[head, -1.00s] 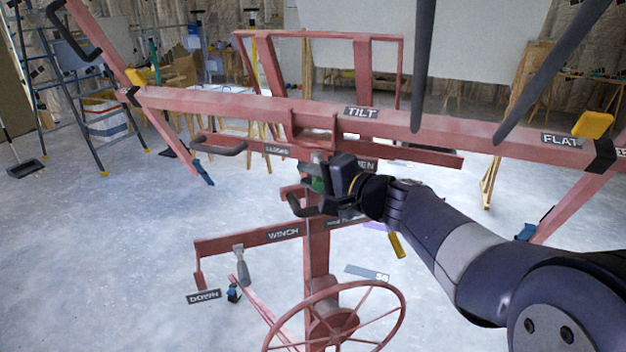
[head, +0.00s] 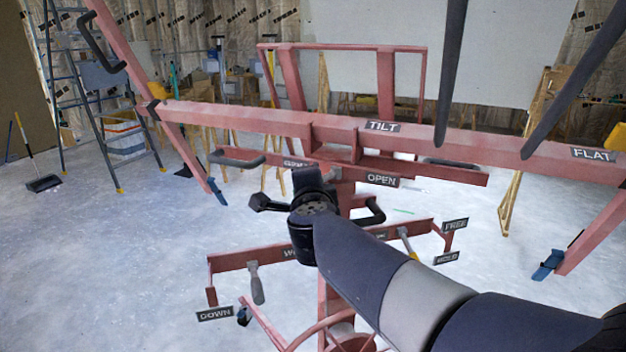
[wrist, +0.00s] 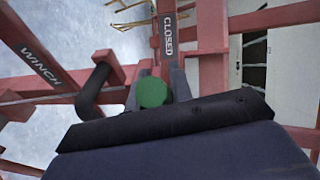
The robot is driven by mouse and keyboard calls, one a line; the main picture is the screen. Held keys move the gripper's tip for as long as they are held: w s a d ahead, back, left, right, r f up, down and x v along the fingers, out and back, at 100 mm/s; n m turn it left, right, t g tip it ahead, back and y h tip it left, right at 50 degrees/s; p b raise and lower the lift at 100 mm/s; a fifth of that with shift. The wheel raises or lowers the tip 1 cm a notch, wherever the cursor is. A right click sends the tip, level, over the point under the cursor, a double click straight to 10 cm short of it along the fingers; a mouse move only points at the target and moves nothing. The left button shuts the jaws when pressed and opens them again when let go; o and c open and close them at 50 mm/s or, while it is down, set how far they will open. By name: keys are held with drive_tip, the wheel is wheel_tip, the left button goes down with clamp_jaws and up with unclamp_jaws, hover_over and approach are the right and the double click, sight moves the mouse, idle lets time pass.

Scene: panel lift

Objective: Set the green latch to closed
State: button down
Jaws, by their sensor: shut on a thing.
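The green latch shows as a round green knob (wrist: 152,92) in the wrist view, between the fingers of my gripper (wrist: 158,85). My gripper is shut on it. In the head view my gripper (head: 308,182) is at the central post under the tilt beam, and my wrist hides the knob. A CLOSED label (wrist: 168,35) lies just beyond the knob in the wrist view. The OPEN label (head: 382,180) is to the right of my gripper in the head view. The latch's exact angle is hidden.
A black handle (wrist: 92,92) stands close to the left of the knob in the wrist view. The TILT beam (head: 260,120) crosses above my gripper. The WINCH bar (head: 230,263) and a red wheel (head: 345,335) are below. Open floor lies left.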

drive_tip(key=shift+w+a+m+h+p, duration=0.25)
drive_tip(key=shift+m+h+p, duration=0.2)
drive_tip(key=shift+h+p, duration=0.15)
drive_tip(key=shift+w+a+m+h+p, duration=0.2)
drive_tip(key=shift+m+h+p, duration=0.25)
drive_tip(key=shift+h, duration=0.25)
drive_tip(key=c, duration=1.3)
unclamp_jaws()
drive_tip(key=shift+w, duration=0.1)
drive_tip(key=s, duration=0.3)
drive_tip(key=s+r, duration=0.1)
drive_tip(key=s, duration=0.6)
drive_tip(key=shift+s+a+r, duration=0.1)
drive_tip(key=shift+s+r, duration=0.1)
drive_tip(key=shift+s, duration=0.2)
drive_tip(key=shift+w, duration=0.1)
